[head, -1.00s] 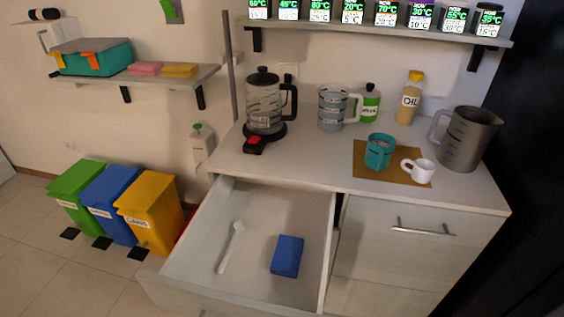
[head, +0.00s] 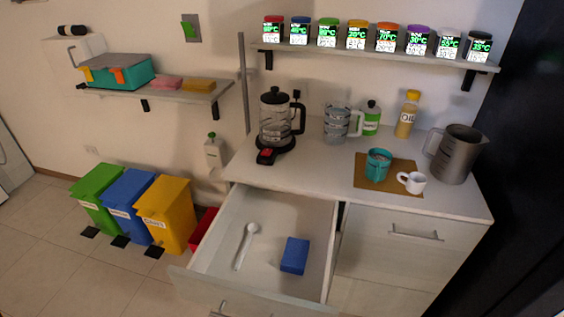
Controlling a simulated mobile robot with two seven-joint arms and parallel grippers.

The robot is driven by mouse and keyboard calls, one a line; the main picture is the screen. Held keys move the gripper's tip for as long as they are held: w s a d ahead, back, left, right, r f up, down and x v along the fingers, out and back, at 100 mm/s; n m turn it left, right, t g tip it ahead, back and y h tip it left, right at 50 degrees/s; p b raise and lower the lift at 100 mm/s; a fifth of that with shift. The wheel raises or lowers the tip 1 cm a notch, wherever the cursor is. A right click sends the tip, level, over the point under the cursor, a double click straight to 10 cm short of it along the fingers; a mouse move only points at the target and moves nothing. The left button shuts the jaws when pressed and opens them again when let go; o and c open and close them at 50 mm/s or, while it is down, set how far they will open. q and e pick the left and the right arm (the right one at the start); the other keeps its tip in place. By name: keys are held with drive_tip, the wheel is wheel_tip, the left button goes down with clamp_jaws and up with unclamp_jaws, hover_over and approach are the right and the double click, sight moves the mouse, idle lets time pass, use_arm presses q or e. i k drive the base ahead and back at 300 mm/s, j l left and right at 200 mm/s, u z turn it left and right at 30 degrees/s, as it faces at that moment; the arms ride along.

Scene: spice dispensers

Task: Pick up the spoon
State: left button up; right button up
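A white spoon (head: 245,247) lies in the open drawer (head: 270,210), towards its left side, with its round bowl at the far end and its handle pointing to the drawer front. A blue block (head: 294,255), perhaps a sponge, lies to the right of the spoon and apart from it. Neither of my grippers shows in the head view.
Bins, including a yellow one (head: 165,214), stand left of the drawer. The floor before them is clear.

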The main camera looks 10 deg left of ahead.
sight(246, 246)
drive_tip(key=u, duration=0.8)
